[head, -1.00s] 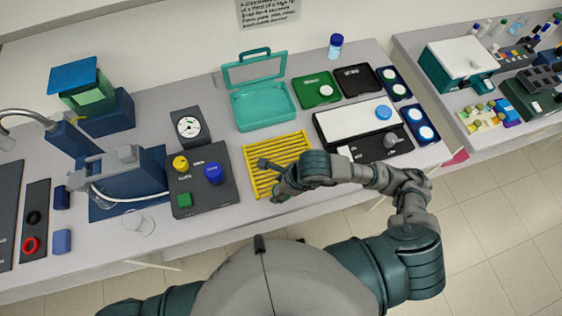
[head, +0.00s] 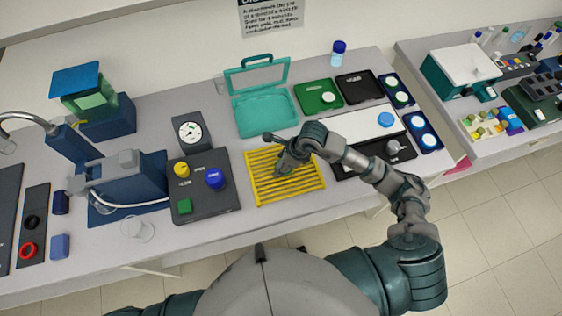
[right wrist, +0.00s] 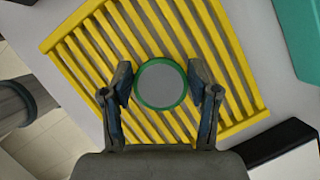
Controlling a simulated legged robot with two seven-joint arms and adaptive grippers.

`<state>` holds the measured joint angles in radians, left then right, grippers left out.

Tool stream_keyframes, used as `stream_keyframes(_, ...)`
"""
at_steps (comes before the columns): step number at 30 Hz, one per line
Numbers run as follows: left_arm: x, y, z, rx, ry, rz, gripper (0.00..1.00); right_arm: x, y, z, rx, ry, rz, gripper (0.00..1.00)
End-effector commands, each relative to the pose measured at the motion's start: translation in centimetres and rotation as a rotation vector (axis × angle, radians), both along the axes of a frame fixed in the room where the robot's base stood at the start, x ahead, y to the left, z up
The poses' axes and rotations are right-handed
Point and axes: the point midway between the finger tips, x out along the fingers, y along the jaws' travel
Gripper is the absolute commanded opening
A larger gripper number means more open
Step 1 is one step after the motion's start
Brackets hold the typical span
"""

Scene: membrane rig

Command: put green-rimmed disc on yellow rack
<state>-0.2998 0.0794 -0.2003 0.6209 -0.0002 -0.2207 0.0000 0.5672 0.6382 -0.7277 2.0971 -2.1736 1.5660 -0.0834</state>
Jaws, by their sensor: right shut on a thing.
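The green-rimmed disc (right wrist: 161,84) has a grey face and sits between the fingers of my right gripper (right wrist: 161,88) in the right wrist view. The gripper is shut on it. Behind the disc are the bars of the yellow rack (right wrist: 75,62). In the head view my right gripper (head: 281,171) is over the middle of the yellow rack (head: 310,190), and the disc is hidden there by the hand. I cannot tell whether the disc touches the bars. My left gripper is not in view.
A dark panel with a yellow knob, a blue knob (head: 215,179) and a green button stands left of the rack. An open teal case (head: 265,112) is behind it. A white-topped black unit (head: 360,126) is to the right. The table's front edge is close to the rack.

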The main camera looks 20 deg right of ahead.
Motion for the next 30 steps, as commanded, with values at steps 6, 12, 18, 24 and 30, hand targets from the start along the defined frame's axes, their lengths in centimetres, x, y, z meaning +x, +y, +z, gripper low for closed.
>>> stream_keyframes(6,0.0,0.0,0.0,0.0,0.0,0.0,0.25,0.0,0.0,-0.1,0.0,-0.002,0.0,0.24)
stream_keyframes(12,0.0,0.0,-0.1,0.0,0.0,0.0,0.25,0.0,0.0,-0.1,-0.001,-0.001,0.001,0.85)
stream_keyframes(18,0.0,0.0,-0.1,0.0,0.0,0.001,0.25,0.0,0.0,-0.1,0.0,-0.001,0.0,0.85)
stream_keyframes(24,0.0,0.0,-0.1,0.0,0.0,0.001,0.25,-0.1,-0.4,0.8,-0.001,-0.003,0.0,0.85)
stream_keyframes(30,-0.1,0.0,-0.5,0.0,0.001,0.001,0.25,-0.8,-1.8,4.5,-0.002,-0.007,-0.001,0.85)
